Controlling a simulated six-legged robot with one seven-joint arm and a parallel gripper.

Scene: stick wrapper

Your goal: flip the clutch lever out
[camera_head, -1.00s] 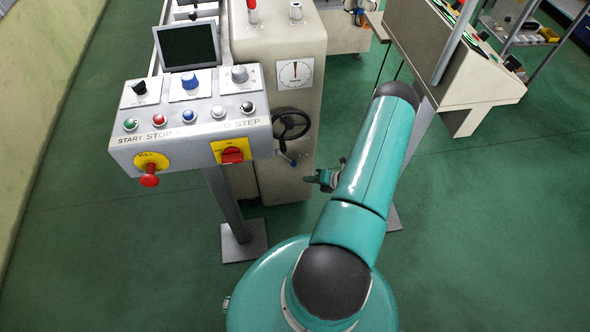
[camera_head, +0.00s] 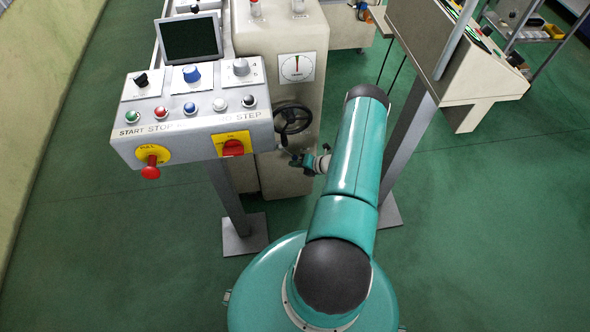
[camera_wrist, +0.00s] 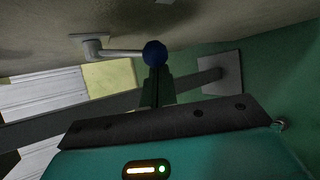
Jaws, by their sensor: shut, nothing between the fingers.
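The clutch lever (camera_wrist: 120,51) shows in the wrist view as a thin grey rod. It runs right from a grey bracket on the machine's pale face to a blue ball knob (camera_wrist: 155,53). My gripper (camera_wrist: 155,76) is shut and empty. Its fingertips point at the knob and overlap its lower edge in the picture; I cannot tell whether they touch it. In the head view my gripper (camera_head: 297,159) is beside the machine's front, just below the black handwheel (camera_head: 292,118). The knob is mostly hidden there by my gripper.
The control panel (camera_head: 190,120), with buttons and a red switch, overhangs left of my gripper on a grey post (camera_head: 228,205). The beige machine body (camera_head: 290,180) stands behind. A slanted bench (camera_head: 455,70) is at right. Green floor is open at lower right.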

